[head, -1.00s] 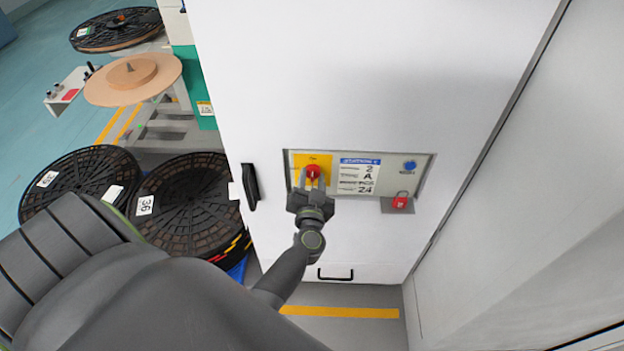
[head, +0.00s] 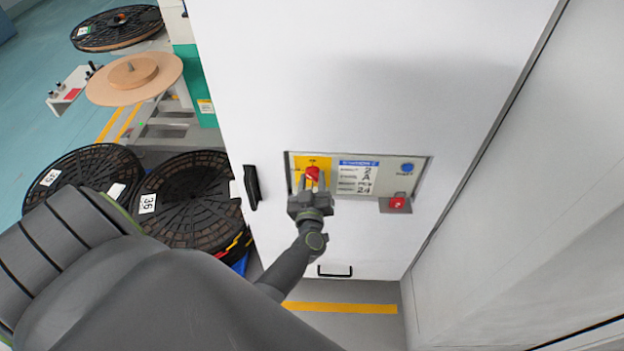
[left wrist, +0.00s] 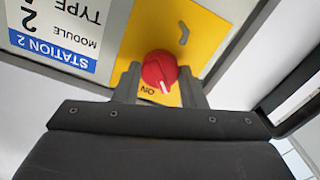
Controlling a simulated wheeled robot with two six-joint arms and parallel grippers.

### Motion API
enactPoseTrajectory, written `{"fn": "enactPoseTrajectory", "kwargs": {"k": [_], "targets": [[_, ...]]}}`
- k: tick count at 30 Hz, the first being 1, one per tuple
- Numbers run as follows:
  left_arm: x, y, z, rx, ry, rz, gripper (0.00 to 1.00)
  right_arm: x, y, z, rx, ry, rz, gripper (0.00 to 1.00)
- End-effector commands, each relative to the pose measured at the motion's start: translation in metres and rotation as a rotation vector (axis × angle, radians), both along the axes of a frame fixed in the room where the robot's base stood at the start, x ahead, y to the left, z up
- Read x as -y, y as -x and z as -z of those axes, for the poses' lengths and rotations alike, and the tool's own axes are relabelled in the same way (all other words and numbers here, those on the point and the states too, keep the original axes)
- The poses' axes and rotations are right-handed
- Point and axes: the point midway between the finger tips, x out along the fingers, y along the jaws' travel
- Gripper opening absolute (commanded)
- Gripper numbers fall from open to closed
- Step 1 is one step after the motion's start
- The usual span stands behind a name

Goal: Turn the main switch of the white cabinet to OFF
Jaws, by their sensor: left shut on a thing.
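The main switch is a red knob (head: 313,173) on a yellow plate (head: 299,162) in the recessed panel of the white cabinet (head: 350,90). My left gripper (head: 312,184) reaches it from below in the head view. In the left wrist view its two fingers (left wrist: 160,84) stand on either side of the red knob (left wrist: 158,68), shut on it. The knob's white mark points down in that upside-down picture, a little to the right of the ON label (left wrist: 148,90). The OFF label cannot be read. My right gripper is not in view.
A black handle (head: 251,187) is on the cabinet's left edge. Black reels (head: 190,205) stand at left.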

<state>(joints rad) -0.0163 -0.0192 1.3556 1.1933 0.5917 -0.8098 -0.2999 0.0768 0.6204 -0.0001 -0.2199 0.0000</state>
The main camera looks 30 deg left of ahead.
Motion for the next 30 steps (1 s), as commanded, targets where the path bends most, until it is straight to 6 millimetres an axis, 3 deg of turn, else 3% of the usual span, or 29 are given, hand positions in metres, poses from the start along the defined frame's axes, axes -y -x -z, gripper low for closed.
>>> {"fn": "enactPoseTrajectory", "kwargs": {"k": [18, 30], "targets": [[0.0002, -0.0001, 0.0007, 0.292, 0.478, 0.000, 0.14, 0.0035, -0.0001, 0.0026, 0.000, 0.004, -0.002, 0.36], [0.0002, -0.0001, 0.0000, 0.399, 0.650, 0.000, 0.14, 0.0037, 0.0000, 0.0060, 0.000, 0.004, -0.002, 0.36]]}}
